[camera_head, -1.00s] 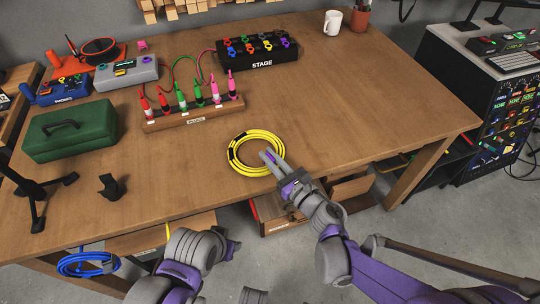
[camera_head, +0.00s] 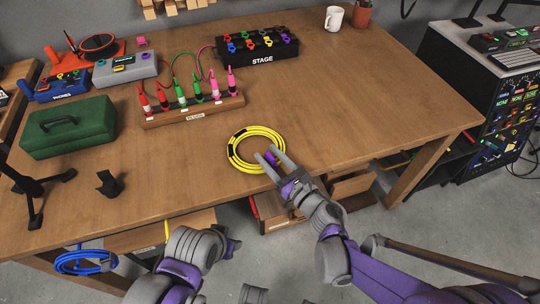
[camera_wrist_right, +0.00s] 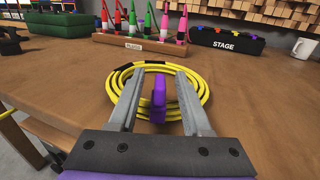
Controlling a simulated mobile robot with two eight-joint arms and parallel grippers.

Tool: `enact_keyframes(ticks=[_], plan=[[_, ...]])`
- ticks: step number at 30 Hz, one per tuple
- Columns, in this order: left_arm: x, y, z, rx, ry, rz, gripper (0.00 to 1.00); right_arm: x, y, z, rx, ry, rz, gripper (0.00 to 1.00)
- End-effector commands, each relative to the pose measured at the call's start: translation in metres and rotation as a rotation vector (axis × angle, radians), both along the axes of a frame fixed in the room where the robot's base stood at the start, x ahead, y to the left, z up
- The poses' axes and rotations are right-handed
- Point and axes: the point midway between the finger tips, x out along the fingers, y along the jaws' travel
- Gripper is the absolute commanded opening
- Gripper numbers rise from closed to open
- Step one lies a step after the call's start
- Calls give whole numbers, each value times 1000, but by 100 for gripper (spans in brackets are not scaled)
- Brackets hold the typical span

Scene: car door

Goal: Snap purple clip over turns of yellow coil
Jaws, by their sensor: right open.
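The yellow coil (camera_head: 234,163) lies flat near the front edge of the table, with black bands on it. It also shows in the right wrist view (camera_wrist_right: 196,88). The purple clip (camera_head: 271,158) stands at the coil's right front side, between my right fingers; it appears upright in the right wrist view (camera_wrist_right: 158,104). I cannot tell whether it is fully seated around the turns. My right gripper (camera_head: 268,157) is open, its fingers apart on either side of the clip, with gaps showing in the right wrist view (camera_wrist_right: 158,88).
A wooden rack of plugs (camera_head: 192,112) stands behind the coil, and the black STAGE box (camera_head: 262,50) farther back. A green case (camera_head: 70,127) sits at left. A blue coil (camera_head: 84,262) hangs below the front edge. The table right of the coil is clear.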

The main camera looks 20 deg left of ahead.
Motion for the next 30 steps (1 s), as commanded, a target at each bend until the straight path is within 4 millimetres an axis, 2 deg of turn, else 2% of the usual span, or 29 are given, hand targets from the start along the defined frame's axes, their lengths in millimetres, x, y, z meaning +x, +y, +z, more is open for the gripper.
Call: enact_keyframes(ticks=[5,8,21,30], plan=[[0,0,0,0,0,0,50,-1,-2,0,0,0,0,49],[0,0,1,0,0,0,50,-7,-10,0,0,0,-1,49],[-1,0,7,0,-2,0,50,-57,-75,0,0,0,-4,49],[-1,0,7,0,-2,0,50,-67,-86,0,0,0,0,49]])
